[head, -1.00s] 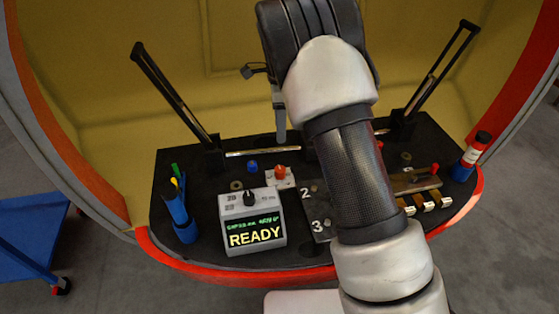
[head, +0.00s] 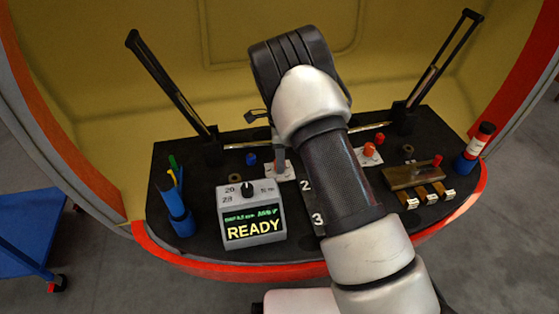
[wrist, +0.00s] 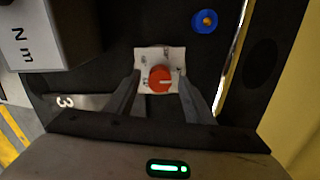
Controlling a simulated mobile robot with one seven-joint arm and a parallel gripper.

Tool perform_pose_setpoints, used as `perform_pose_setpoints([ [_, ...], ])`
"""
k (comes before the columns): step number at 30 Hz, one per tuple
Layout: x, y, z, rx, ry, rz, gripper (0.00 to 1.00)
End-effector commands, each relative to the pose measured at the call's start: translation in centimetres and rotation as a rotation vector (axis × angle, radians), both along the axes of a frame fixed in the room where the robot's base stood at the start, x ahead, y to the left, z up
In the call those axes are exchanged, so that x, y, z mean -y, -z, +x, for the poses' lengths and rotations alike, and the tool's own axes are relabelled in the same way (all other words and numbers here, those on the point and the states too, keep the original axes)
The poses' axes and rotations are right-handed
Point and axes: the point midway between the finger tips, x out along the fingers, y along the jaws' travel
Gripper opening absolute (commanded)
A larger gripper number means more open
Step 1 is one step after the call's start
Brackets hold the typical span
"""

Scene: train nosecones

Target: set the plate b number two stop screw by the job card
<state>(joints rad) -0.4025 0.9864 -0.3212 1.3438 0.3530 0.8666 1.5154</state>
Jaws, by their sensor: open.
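My gripper (wrist: 160,98) is open and empty, pointing down. A red round knob with a white line (wrist: 160,79) sits on a small white card (wrist: 147,57), between and beyond the fingertips in the wrist view. I cannot tell whether they touch it. In the head view the gripper's finger end (head: 279,160) hides this knob, and only part of its card (head: 272,174) shows. A dark plate marked 2 and 3 (head: 309,205) is partly hidden behind my arm. I cannot identify plate B, its number two stop screw or the job card.
A grey box (head: 252,213) reads READY and bears a black dial; its Nm side (wrist: 40,35) shows in the wrist view. A blue knob (head: 251,159) is nearby. A second card with red knobs (head: 370,150), a brown block (head: 412,176) and tall black frames (head: 165,80) also stand here.

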Motion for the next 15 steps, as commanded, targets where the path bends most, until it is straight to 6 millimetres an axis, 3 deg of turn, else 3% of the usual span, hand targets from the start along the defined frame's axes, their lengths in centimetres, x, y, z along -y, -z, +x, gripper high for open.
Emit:
perform_pose_setpoints([
  [11, 0.0, 0.57, 0.01, 0.0, 0.0, 0.0, 0.48],
  [15, 0.0, 0.56, 0.01, 0.0, 0.0, 0.0, 0.24],
])
